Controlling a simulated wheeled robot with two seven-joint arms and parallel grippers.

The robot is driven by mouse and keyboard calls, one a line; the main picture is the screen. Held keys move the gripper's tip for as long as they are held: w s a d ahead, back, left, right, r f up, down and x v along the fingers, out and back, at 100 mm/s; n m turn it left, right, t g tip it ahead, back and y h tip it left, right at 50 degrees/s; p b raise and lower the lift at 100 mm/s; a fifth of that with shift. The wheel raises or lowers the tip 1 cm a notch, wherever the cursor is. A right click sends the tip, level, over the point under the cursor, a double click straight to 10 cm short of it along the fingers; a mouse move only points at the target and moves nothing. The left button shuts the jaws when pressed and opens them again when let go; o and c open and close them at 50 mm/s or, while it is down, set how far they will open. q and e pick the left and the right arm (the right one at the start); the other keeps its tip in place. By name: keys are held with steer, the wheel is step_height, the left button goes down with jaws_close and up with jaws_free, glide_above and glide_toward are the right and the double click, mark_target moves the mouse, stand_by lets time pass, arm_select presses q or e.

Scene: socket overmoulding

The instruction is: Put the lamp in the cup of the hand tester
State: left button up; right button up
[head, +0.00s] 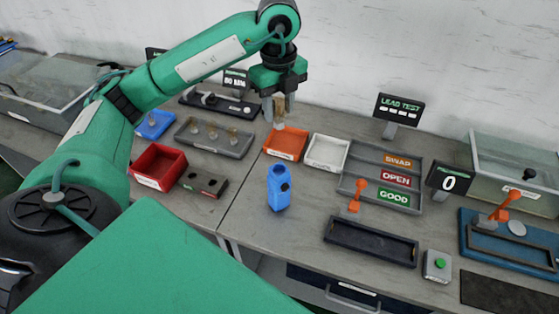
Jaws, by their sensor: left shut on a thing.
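My left gripper (279,106) points down above the table at the back middle, over the rear edge of the orange tray (287,145). It is shut on a small, clear-brownish lamp (279,123), which hangs from the fingertips. The fingers hide part of the lamp. The blue hand tester (278,194) stands on the table nearer to me, in front of the orange tray, with dark round openings on its face. The lamp is apart from the tester, behind and above it. My right gripper is not in view.
A grey tray (238,151) with several lamps lies left of the orange tray. A red bin (142,176) and a dark block (218,190) lie nearer. A white tray (343,160), a labelled sorting tray (426,173) and a dark fixture (350,239) lie right. Table around the tester is clear.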

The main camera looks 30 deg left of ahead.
arm_select(q)
step_height(320, 180, down, 16)
steer(key=p, duration=0.2)
steer(key=shift+f+p, duration=0.25)
steer(key=shift+p, duration=0.05)
steer(key=shift+f, duration=0.3)
steer(key=shift+f, duration=0.25)
steer(key=o, duration=0.9)
steer(key=shift+o, duration=0.2)
